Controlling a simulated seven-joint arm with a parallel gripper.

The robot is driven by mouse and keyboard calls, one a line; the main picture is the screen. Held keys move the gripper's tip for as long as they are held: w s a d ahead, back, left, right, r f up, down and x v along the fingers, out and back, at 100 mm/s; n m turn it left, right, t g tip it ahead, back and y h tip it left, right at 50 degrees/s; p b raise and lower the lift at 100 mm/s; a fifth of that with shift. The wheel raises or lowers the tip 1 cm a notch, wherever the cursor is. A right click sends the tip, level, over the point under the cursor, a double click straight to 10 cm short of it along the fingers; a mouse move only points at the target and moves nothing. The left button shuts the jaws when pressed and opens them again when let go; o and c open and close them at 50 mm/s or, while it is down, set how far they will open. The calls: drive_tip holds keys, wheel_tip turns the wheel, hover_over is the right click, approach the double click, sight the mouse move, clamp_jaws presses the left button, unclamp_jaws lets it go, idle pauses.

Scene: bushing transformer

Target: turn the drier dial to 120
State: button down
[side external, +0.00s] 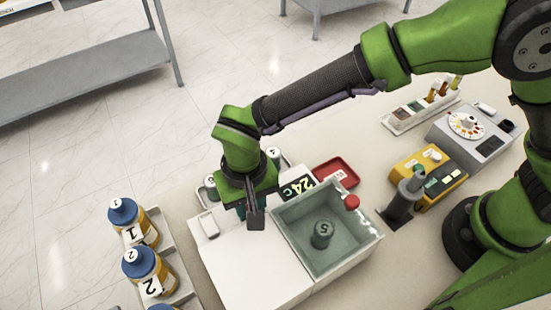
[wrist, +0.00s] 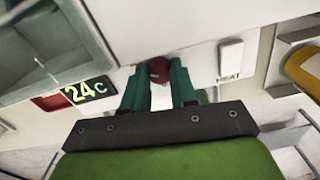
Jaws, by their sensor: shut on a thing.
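My gripper (side external: 250,214) is at the edge of a white unit (side external: 250,268), by its 24 C display (side external: 297,187). In the wrist view my gripper (wrist: 160,78) has its two green fingers on either side of a dark red round knob (wrist: 158,68) on the unit, and is shut on it. The knob's scale and pointer cannot be read. The display also shows in the wrist view (wrist: 87,92), left of the knob, and a white HEAT switch (wrist: 231,60) is to its right. In the side view my gripper hides the knob.
The unit has an open grey basin (side external: 300,222) with a dark bottle (side external: 322,233) marked 5, and a red knob (side external: 351,202) at its edge. Blue-capped bottles (side external: 138,222) stand left. A red tray (side external: 336,172), a yellow device (side external: 428,175) and a grey device with a round dial (side external: 466,125) are right.

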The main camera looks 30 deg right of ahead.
drive_tip(key=shift+r, duration=0.15)
drive_tip(key=c, duration=1.2)
unclamp_jaws()
drive_tip(key=shift+o, duration=0.2)
wheel_tip(320, 180, up, 17)
drive_tip(key=s+d+r+t, duration=0.1)
drive_tip(key=d+t, duration=0.1)
drive_tip(key=d, duration=0.9)
drive_tip(key=s+d+r+m+t+y, duration=0.1)
drive_tip(key=s+d+t, duration=0.1)
drive_tip(key=d, duration=0.9)
drive_tip(key=s+d+r+m+t+y, duration=0.1)
drive_tip(key=s+d+t, duration=0.1)
drive_tip(key=d, duration=0.9)
drive_tip(key=shift+s+d+r+t, duration=0.25)
drive_tip(key=shift+r+t, duration=0.1)
drive_tip(key=shift+t, duration=0.25)
